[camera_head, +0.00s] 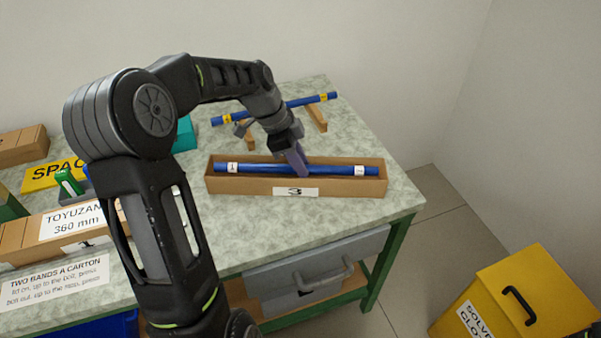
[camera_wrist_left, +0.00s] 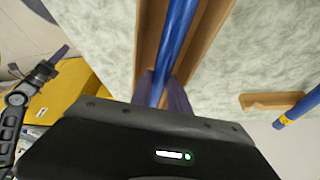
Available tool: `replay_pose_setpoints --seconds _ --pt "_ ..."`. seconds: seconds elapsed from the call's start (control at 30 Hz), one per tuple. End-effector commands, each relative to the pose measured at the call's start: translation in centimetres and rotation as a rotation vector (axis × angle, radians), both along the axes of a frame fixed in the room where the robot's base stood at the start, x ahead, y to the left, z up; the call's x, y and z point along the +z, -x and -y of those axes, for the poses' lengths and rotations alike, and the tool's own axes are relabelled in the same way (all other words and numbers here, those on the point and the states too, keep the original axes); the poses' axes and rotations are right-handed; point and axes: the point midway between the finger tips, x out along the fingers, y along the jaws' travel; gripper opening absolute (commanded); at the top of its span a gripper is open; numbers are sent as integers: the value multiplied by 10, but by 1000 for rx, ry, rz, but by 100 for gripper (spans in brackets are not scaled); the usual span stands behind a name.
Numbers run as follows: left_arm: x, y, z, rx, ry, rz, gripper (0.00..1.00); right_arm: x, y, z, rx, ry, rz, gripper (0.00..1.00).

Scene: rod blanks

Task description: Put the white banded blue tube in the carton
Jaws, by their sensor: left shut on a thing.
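A blue tube (camera_head: 255,168) with a white band near each end lies lengthwise within the outline of the open cardboard carton (camera_head: 225,187) labelled 3. My left gripper (camera_head: 302,172) is shut on this tube, right of its middle. In the left wrist view the tube (camera_wrist_left: 176,40) runs between the fingers (camera_wrist_left: 161,90), with the carton's walls (camera_wrist_left: 212,40) on both sides. I cannot tell whether the tube touches the carton's floor. My right gripper is not in the head view; an arm with a gripper (camera_wrist_left: 42,72) shows at the left of the left wrist view, its jaws too small to judge.
A yellow-banded blue tube (camera_head: 315,99) rests on wooden supports (camera_head: 317,118) behind the carton. Other cartons (camera_head: 20,240) and signs crowd the table's left side. A yellow bin (camera_head: 520,290) stands on the floor at right. The tabletop (camera_head: 375,140) right of the carton is clear.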

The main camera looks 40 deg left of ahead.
Motion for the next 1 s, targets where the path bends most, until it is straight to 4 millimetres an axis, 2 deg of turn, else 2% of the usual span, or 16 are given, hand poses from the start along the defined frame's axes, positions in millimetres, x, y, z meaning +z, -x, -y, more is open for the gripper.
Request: replay_pose_setpoints --seconds 0.3,0.7,0.73,0.83,1.0 --pt "-35 1 1 -1 2 -2 0 2 0 0 0 0 0 36" --pt "-41 0 0 0 0 0 0 -3 0 0 0 0 0 36" --pt "-40 0 0 0 0 0 24 -1 0 0 0 0 0 36" --pt "-39 0 0 0 0 0 31 -1 0 0 0 0 0 36" --pt "-39 0 0 0 0 0 31 -1 0 0 0 0 0 36"
